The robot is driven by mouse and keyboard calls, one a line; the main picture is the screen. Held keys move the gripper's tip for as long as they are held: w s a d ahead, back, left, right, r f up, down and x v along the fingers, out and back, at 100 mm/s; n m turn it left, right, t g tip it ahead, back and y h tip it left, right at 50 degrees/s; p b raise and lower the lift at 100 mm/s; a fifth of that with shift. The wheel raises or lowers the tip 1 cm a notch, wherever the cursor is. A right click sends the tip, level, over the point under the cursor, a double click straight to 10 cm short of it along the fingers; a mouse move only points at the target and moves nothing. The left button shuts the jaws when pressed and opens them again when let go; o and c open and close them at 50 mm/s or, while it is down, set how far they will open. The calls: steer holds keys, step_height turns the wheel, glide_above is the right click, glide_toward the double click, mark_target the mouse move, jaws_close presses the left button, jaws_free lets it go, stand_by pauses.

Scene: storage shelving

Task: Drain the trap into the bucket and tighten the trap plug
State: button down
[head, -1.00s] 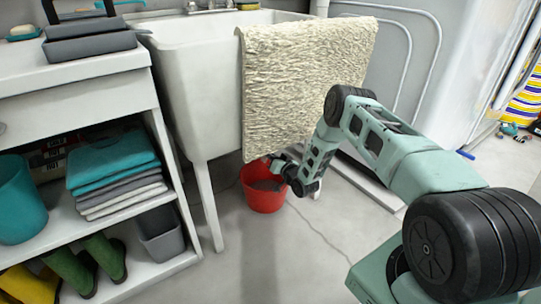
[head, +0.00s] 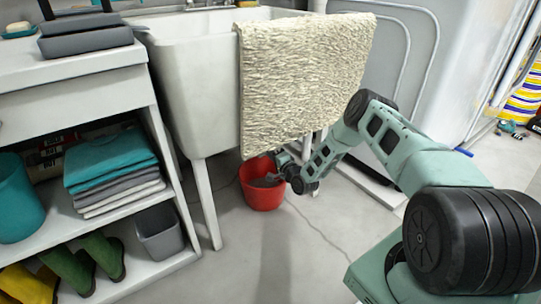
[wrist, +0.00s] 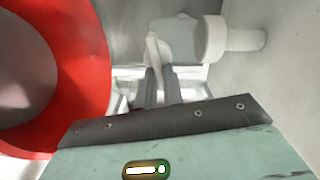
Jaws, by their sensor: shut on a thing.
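The red bucket (head: 256,200) stands on the floor under the sink, and its rim fills the left of the wrist view (wrist: 92,50). My gripper (wrist: 157,75) reaches in beside and above the bucket, low under the sink. Its two dark fingers are close together on a thin white tab, which I take to be the trap plug (wrist: 153,50). The white trap pipe with a thick collar (wrist: 214,39) runs just right of it. In the head view the fingertips and plug are too small to make out. I see no flowing water.
A cream towel (head: 305,80) hangs over the front of the white sink (head: 190,85), just above my forearm. A shelf unit with folded towels (head: 110,165) and green boots (head: 100,255) stands at the left. The floor in front is clear.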

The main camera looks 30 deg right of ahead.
steer(key=shift+s+f+m, duration=0.1)
steer(key=shift+f+m, duration=0.1)
steer(key=shift+m, duration=0.9)
steer(key=c, duration=1.5)
jaws_free()
steer(key=s+p, duration=0.2)
steer(key=s, duration=0.3)
steer(key=s+p, duration=0.2)
steer(key=s, duration=0.4)
steer(key=s+p, duration=0.2)
steer(key=s, duration=0.4)
steer(key=shift+s+d, duration=0.2)
steer(key=shift+d, duration=0.1)
